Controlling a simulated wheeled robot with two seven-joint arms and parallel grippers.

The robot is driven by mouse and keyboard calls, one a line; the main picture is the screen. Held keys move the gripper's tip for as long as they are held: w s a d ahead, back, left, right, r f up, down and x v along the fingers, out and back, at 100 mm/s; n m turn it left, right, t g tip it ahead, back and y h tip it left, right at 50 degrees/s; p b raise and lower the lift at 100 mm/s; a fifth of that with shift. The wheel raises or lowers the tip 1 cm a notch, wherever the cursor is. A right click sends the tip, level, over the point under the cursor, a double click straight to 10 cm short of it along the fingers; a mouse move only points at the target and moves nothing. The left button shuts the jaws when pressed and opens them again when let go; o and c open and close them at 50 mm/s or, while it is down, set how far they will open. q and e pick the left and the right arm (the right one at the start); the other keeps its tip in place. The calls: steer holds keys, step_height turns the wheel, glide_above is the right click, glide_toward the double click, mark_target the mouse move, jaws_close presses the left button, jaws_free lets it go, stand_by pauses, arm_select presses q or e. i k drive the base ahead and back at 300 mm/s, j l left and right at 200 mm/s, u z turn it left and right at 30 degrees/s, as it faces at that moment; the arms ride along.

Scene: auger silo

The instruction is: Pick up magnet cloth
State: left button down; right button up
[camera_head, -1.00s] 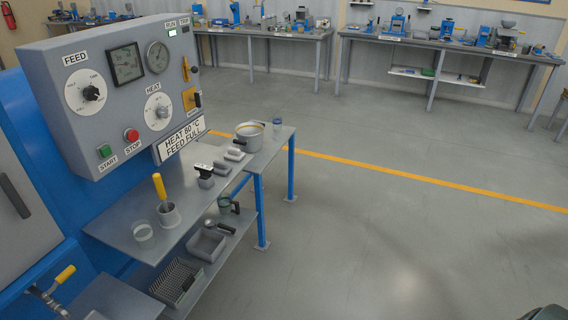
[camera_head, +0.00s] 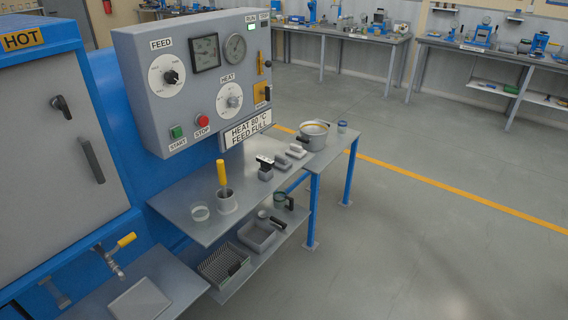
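I cannot make out for sure which thing is the magnet cloth. On the grey bench (camera_head: 185,206) a small block with a black top (camera_head: 265,167) stands behind a cup (camera_head: 227,201) that holds a yellow-handled tool (camera_head: 221,174). Two small grey blocks (camera_head: 282,161) and (camera_head: 297,151) lie in a row further back. A pale flat square piece (camera_head: 140,300) lies on the low surface at the bottom left; I cannot tell if it is cloth or a plate. Neither of my grippers shows.
A clear dish (camera_head: 200,213), a pot (camera_head: 314,135) and a small jar (camera_head: 342,127) also stand on the bench. The lower shelf holds a ribbed tray (camera_head: 222,266) and a grey bin (camera_head: 258,234). A control panel (camera_head: 195,80) overhangs the bench. Floor (camera_head: 420,240) to the right is free.

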mark_target(282, 162)
steer(key=u, duration=1.6)
steer(key=z, duration=1.6)
steer(key=i+l+u, duration=0.15)
steer(key=i+l, duration=0.4)
steer(key=i+l+u, duration=0.2)
steer(key=i+l, duration=0.3)
steer(key=l, duration=0.15)
